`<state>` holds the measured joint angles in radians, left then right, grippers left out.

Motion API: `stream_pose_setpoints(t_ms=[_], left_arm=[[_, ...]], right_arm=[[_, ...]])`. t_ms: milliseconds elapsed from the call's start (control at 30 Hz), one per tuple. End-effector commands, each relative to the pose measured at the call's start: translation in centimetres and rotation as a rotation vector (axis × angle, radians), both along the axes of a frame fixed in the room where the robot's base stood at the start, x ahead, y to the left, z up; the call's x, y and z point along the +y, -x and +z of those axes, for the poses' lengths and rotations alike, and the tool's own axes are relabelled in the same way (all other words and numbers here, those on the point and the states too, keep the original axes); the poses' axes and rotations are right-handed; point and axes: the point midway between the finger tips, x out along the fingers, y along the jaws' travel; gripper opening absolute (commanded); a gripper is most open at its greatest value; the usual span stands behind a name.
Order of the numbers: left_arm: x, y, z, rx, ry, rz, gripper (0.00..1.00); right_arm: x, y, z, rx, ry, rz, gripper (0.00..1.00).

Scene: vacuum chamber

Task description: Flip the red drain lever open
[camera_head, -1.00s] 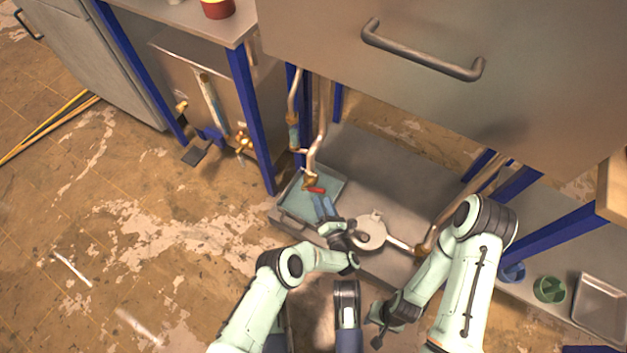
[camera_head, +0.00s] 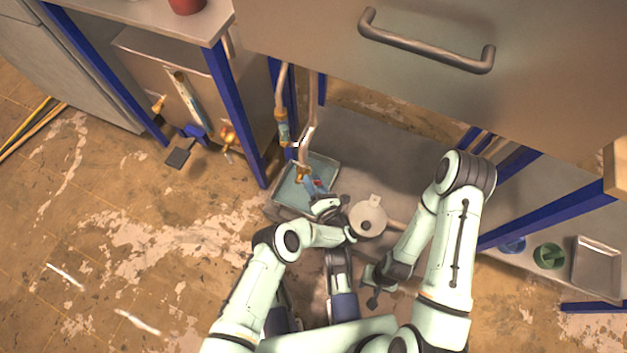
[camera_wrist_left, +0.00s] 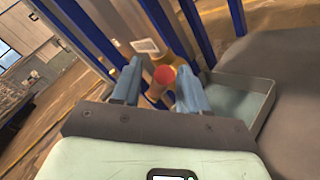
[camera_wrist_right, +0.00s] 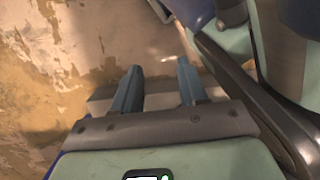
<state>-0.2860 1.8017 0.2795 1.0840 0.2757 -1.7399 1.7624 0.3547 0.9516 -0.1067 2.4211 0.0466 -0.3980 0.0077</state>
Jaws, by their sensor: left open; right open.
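The red drain lever (camera_head: 317,183) is a small red spot at the lower end of the brass drain pipe (camera_head: 302,172), partly hidden by my left gripper in the head view. In the left wrist view the red lever end (camera_wrist_left: 163,75) shows between my left gripper's fingers, with brass fittings around it. My left gripper (camera_head: 314,187) is open, its fingers on either side of the lever; contact cannot be told. My left gripper's fingers also show in the left wrist view (camera_wrist_left: 158,88). My right gripper (camera_wrist_right: 155,88) is open and empty, low above the floor.
A shallow tray (camera_head: 330,167) lies below the pipe. A round grey lidded thing (camera_head: 369,218) stands right of my left gripper. Blue frame posts (camera_head: 238,110) and a large cabinet with a handle (camera_head: 425,45) border the space. Bare floor (camera_head: 130,240) is at left.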

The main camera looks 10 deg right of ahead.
Motion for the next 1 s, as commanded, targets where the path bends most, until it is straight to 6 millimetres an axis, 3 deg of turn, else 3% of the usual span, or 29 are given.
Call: stream_pose_setpoints(t_ms=[33, 167, 400, 567, 1000], left_arm=[[0.0, 0.0, 0.0, 0.000, 0.000, 0.000, 0.44], [0.0, 0.0, 0.0, 0.000, 0.000, 0.000, 0.01], [0.1, 0.0, 0.1, 0.003, 0.004, 0.001, 0.00], [0.3, -0.1, 0.4, 0.024, 0.036, 0.003, 0.00], [1.8, -1.1, 2.3, 0.188, 0.282, 0.005, 0.00]], right_arm=[[0.0, 0.0, 0.0, 0.000, 0.000, 0.000, 0.43], [0.0, 0.0, 0.0, 0.000, 0.000, 0.000, 0.43], [0.0, -0.1, 0.1, -0.005, 0.000, 0.000, 0.43], [0.2, -1.4, 0.7, -0.046, 0.003, 0.005, 0.43], [1.3, -9.8, 6.8, -0.328, 0.020, 0.028, 0.43]])
